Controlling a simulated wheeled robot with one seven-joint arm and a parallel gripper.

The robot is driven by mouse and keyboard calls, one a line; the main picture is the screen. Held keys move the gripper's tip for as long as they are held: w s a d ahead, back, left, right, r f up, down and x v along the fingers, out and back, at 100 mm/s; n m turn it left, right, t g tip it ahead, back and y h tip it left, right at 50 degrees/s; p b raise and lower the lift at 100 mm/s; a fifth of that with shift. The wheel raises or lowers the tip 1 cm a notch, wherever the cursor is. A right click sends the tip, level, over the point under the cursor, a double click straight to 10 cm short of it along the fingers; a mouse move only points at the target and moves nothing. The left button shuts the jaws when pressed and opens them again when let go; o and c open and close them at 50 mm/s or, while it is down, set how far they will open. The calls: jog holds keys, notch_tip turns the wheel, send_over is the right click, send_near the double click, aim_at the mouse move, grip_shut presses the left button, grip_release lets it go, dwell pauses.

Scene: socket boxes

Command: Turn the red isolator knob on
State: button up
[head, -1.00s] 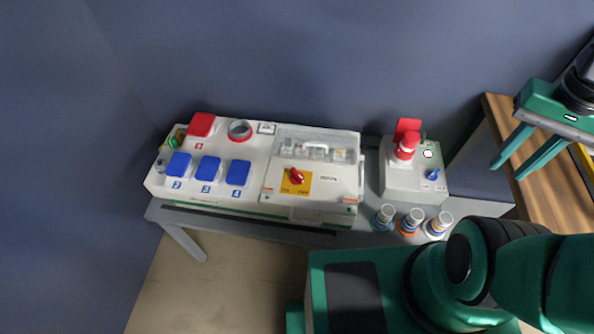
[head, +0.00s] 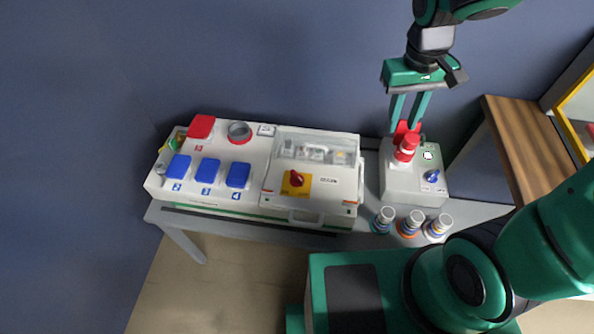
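The red isolator knob (head: 297,178) sits on a yellow plate (head: 296,186) on the front of the large white socket box (head: 325,203). Its setting is too small to read. My gripper (head: 405,127) is to the right of the knob and further back, above the small grey box (head: 400,190). It points down with its two green fingers a little apart and nothing seen between them. The fingertips show just behind the red plug-like part (head: 407,147) on that box. I cannot tell whether they touch the red flap there.
A blue knob (head: 432,176) is on the small box. Several striped plugs (head: 411,222) stand at the bench front. A wooden top (head: 530,145) is at right.

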jog(key=w+a+f+n, duration=0.2)
jog(key=a+f+n, duration=0.15)
jog(key=a, duration=0.65)
jog(key=n, duration=0.2)
send_near(297, 175)
jog(key=shift+y, duration=0.4)
jog(key=f, duration=0.9)
jog(key=shift+d, duration=0.35)
jog(key=shift+w, duration=0.1)
grip_shut()
